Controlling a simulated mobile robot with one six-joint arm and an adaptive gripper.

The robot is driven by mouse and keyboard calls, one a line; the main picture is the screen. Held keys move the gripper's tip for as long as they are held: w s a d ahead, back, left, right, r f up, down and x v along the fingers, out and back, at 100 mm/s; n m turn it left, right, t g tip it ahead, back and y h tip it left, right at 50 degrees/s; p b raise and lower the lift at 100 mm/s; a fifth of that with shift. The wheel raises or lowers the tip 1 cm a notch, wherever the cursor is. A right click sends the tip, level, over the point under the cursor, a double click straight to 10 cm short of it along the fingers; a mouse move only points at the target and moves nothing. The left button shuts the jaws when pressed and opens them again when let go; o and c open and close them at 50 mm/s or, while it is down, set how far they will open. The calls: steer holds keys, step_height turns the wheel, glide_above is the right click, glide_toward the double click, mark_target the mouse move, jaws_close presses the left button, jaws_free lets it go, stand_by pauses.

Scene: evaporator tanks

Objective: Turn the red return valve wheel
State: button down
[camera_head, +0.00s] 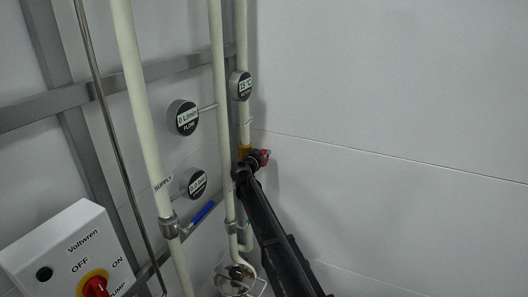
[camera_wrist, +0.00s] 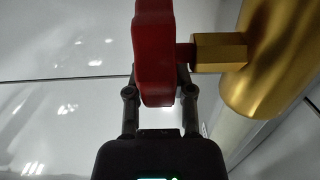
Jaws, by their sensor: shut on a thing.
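The red return valve wheel (camera_wrist: 155,50) shows edge-on in the wrist view, with a red stem joining it to a brass fitting (camera_wrist: 219,51) at its right. In the head view the wheel (camera_head: 265,155) is a small red spot beside the brass valve body (camera_head: 245,151) on the rear pipe. My gripper (camera_wrist: 158,85) is around the wheel's lower part, with one finger on each side, and is shut on it. In the head view my gripper (camera_head: 254,160) and arm cover part of the wheel and valve.
Cream pipes (camera_head: 219,100) run vertically at the left, one labelled SUPPLY with a blue lever (camera_head: 203,213). A flow gauge (camera_head: 183,117) and other gauges stick out nearby. A control box (camera_head: 70,255) with a red knob is at lower left. The white wall (camera_head: 400,120) at right is bare.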

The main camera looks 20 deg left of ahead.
steer(key=shift+w+r+g+p, duration=0.2)
steer(key=shift+g+p, duration=0.5)
steer(key=shift+p, duration=0.4)
steer(key=shift+w+r+g+p, duration=0.15)
steer(key=shift+g+p, duration=0.55)
steer(key=shift+p, duration=0.35)
steer(key=g+p, duration=0.1)
steer(key=p, duration=0.1)
steer(key=g+p, duration=0.2)
steer(key=w+f+g+p, duration=0.1)
steer(key=p, duration=0.1)
steer(key=shift+g, duration=0.4)
steer(key=g, duration=0.1)
steer(key=g+p, duration=0.2)
steer(key=shift+w+f+y, duration=0.25)
steer(key=shift+f+y, duration=0.05)
steer(key=shift+d+f+g+p, duration=0.1)
steer(key=shift+f+g+p, duration=0.1)
steer(key=shift+g+p, duration=0.35)
steer(key=shift+f+g+p, duration=0.2)
steer(key=shift+g, duration=0.65)
steer(key=shift+c, duration=2.4)
jaws_free()
steer(key=shift+f, duration=0.1)
